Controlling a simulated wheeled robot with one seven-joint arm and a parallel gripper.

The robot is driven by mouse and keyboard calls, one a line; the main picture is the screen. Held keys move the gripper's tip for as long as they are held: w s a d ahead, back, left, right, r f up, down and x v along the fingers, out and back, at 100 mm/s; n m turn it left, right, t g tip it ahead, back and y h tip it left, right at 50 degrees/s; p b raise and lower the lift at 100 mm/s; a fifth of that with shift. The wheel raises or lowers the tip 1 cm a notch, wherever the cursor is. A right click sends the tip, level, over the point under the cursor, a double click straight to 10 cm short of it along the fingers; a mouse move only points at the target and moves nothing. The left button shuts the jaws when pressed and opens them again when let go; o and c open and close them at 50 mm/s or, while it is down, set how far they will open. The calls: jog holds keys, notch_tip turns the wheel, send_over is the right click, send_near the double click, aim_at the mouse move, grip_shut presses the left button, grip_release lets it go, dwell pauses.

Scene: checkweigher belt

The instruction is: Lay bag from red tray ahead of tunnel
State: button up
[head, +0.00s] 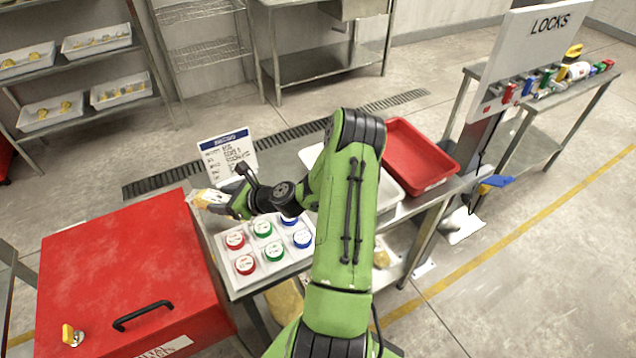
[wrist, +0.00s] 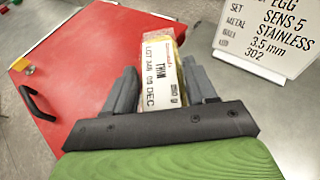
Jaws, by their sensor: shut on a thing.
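My gripper (head: 222,202) is shut on a small bag (head: 206,197) with a white printed label and a yellowish edge. In the wrist view the bag (wrist: 163,80) stands between the two dark fingers, its label facing the camera. The bag is held near the right far corner of a large red box (head: 130,265) with a black handle; the gap beneath it cannot be judged. This box may be the tunnel's housing; no opening shows. The red tray (head: 447,172) lies at the back right of the steel table and its visible inside looks empty.
A printed card (head: 228,155) stands close behind my gripper. A white holder with red, green and blue discs (head: 263,228) lies in front. A white tray (head: 393,190) is partly hidden by my arm. A LOCKS board (head: 520,55) stands at the right.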

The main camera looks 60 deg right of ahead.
jog(key=d+r+m+h, duration=0.1)
jog(key=d+m+h, duration=0.3)
jog(key=d, duration=0.7)
jog(key=shift+s+d+h+b, duration=0.2)
jog(key=shift+s+h+b, duration=0.2)
jog(key=shift+h, duration=0.3)
jog(key=d+r+m+h, duration=0.1)
jog(key=d, duration=0.2)
jog(key=s+d+r+m+h, duration=0.1)
jog(key=d, duration=0.1)
jog(key=s+d+r+m+h, duration=0.1)
jog(key=d+m, duration=0.1)
jog(key=d, duration=0.1)
jog(key=shift+s+d+g+h, duration=0.2)
jog(key=shift+d+g+h, duration=0.1)
jog(key=shift+g+h, duration=0.1)
jog(key=b, duration=0.3)
send_over(285, 172)
jog(key=s+a, duration=0.3)
jog(key=a, duration=0.1)
jog(key=f, duration=0.9)
jog(key=shift+s+f, duration=0.2)
jog(key=shift+f, duration=0.3)
jog(key=o, duration=1.2)
jog(key=shift+o, duration=0.2)
